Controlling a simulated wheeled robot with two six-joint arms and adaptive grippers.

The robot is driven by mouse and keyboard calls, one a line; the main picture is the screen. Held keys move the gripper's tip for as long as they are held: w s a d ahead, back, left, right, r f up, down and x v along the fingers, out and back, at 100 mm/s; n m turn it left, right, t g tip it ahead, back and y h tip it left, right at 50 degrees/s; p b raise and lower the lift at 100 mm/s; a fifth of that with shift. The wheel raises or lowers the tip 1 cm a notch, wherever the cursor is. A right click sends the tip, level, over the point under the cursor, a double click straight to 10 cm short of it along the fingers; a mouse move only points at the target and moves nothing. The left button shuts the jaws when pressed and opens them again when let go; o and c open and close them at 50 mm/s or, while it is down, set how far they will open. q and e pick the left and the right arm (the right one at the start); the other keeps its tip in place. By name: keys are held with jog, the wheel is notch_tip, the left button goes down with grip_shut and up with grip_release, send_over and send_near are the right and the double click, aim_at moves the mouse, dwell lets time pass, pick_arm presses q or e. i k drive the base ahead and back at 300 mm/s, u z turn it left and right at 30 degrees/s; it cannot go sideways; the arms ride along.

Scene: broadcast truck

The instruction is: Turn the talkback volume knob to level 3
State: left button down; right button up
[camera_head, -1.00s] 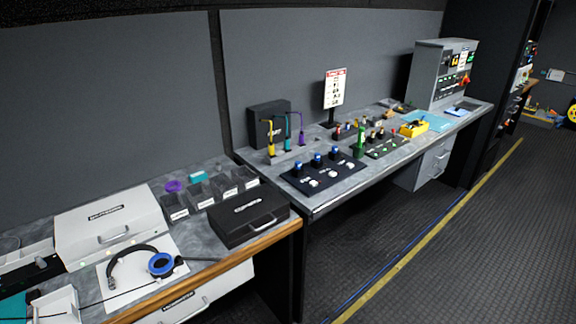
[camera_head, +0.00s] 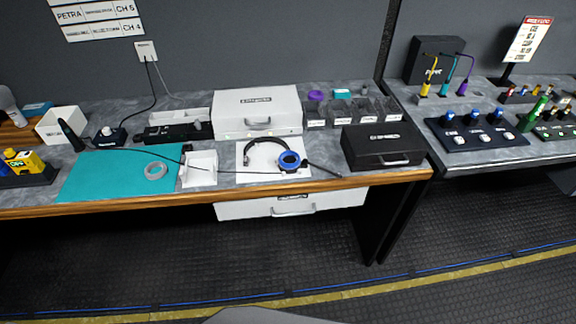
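I cannot tell for sure which control is the talkback volume knob; no label for it is readable at this size. A small black box with a pale knob on top (camera_head: 108,134) sits on the left bench, with a cable running up to the wall plate. A low black device (camera_head: 172,132) stands beside it, with a small round part at its right end. A black panel with several blue-topped controls and white buttons (camera_head: 478,133) lies on the right bench. Neither of my grippers is in view.
A headset (camera_head: 266,152) lies on a white sheet, its dark cable crossing the bench. A white case (camera_head: 256,110), a black case (camera_head: 382,147) and a teal mat (camera_head: 95,177) with a clear ring (camera_head: 155,170) are nearby. The floor in front (camera_head: 180,260) is clear.

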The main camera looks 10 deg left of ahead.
aim_at(106, 131)
jog(key=u, duration=1.4)
jog(key=k, duration=0.4)
jog(key=u, duration=0.2)
jog(key=i, duration=0.5)
